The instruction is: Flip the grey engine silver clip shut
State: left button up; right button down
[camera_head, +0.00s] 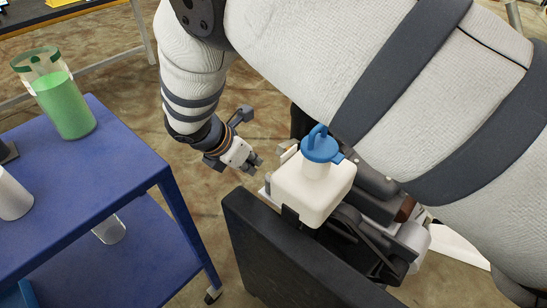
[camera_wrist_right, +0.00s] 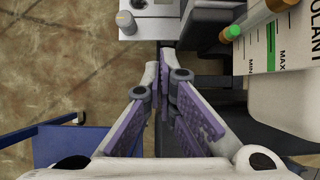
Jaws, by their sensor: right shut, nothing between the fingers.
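The grey engine (camera_head: 410,240) shows in part at the right of the head view, under my right arm and behind the white tank. I cannot make out the silver clip for certain in either view. My right gripper (camera_head: 258,162) is just left of the tank, at the engine's far side. In the right wrist view the right gripper (camera_wrist_right: 170,68) has its purple-padded fingers close together, shut and empty. Ahead of the fingertips is a pale plate (camera_wrist_right: 160,20) with a round silver knob (camera_wrist_right: 126,22). My left gripper is not in view.
A white tank with a blue cap (camera_head: 321,146) stands behind a black panel (camera_head: 270,255). A marked coolant tank (camera_wrist_right: 285,45) is right of the fingers in the wrist view. A blue cart (camera_head: 85,170) holds a green-filled bottle (camera_head: 62,100). Bare floor lies between cart and engine.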

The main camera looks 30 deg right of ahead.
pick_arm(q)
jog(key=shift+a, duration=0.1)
pick_arm(e)
jog(key=w+d+f, duration=0.2)
jog(key=d+f, duration=0.2)
jog(key=d, duration=0.2)
jog(key=shift+f, duration=0.35)
dwell(0.5)
